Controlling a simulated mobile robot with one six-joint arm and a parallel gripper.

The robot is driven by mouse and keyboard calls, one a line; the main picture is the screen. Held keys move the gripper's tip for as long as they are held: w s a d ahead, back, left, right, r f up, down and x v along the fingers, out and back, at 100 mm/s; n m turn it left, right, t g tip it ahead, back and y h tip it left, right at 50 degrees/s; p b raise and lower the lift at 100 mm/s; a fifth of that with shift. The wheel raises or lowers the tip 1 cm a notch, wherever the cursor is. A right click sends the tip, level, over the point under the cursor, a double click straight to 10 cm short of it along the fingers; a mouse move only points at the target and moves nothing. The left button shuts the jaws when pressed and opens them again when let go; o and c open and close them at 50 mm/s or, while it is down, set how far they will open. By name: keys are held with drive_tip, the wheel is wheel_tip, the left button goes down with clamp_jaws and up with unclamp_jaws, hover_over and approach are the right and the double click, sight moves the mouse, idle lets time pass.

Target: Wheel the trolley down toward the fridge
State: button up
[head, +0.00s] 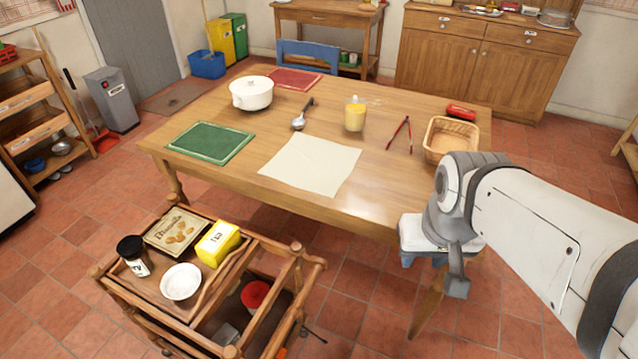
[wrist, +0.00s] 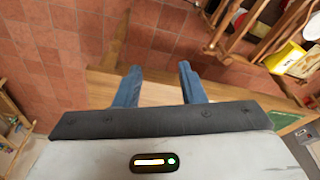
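The wooden trolley (head: 150,312) stands on the tiled floor at the lower left of the head view, in front of the table. It carries a black-lidded jar (head: 133,256), a white bowl (head: 181,281), a yellow box (head: 218,243) and a picture tin or board (head: 178,231); a red-topped item (head: 255,294) is lower down. In the wrist view its frame (wrist: 217,45) shows at the upper right. My gripper (wrist: 159,86) has its blue fingers apart with nothing between them. It hangs by the table's front edge, apart from the trolley. No fridge can be made out surely.
The wooden table (head: 225,105) fills the middle, holding a white pot (head: 251,93), mats and a basket (head: 451,140). A white appliance (head: 12,200) is cut off at the left edge, beside a shelf unit (head: 35,125). Tiled floor is clear left of the trolley.

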sight(302, 297)
drive_tip(key=shift+o, duration=0.4)
drive_tip(key=shift+s+a, duration=0.1)
drive_tip(key=shift+a, duration=0.1)
